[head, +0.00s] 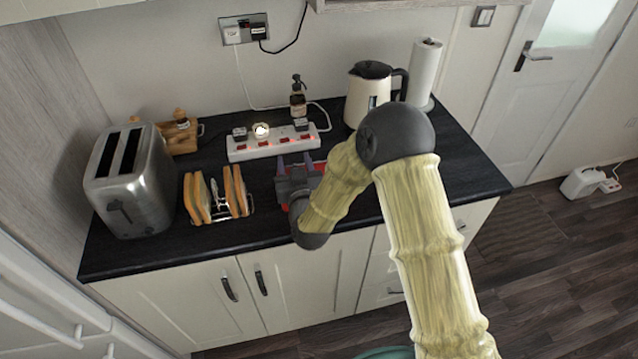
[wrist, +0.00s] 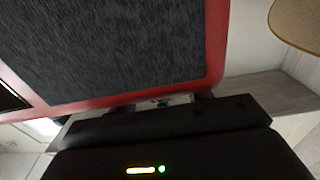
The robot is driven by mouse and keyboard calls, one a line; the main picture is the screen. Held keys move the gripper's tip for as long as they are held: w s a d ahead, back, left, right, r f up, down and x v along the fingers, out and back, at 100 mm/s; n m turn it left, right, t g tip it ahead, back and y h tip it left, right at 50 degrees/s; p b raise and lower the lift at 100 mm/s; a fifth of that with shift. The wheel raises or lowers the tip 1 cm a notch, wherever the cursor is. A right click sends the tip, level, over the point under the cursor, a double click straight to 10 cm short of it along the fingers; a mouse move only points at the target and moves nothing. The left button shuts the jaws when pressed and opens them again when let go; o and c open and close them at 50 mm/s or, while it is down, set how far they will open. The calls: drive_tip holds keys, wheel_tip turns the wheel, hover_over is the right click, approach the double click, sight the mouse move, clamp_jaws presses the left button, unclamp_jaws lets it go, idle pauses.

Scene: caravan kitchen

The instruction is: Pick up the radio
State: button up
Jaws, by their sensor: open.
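The radio (head: 319,166) is red and mostly hidden behind my gripper and arm in the head view, on the dark worktop in front of the power strip. In the wrist view the radio (wrist: 120,45) fills the upper part, very close, with a dark grille and a red frame. My gripper (head: 295,161) is at the radio, its fingers apart and pointing towards the back wall. Its dark body (wrist: 165,140) shows along the bottom of the wrist view. The fingertips are largely hidden there, so I cannot tell whether they touch the radio.
A toast rack (head: 217,196) with toast stands just left of my gripper, and a steel toaster (head: 130,180) is further left. A white power strip (head: 272,143) lies behind. A kettle (head: 368,92) and a paper towel roll (head: 425,72) stand at the back right.

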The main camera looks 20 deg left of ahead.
drive_tip(key=shift+a, duration=0.1)
drive_tip(key=shift+s, duration=0.1)
drive_tip(key=c, duration=0.4)
clamp_jaws()
drive_tip(key=shift+r, duration=0.1)
idle(0.9)
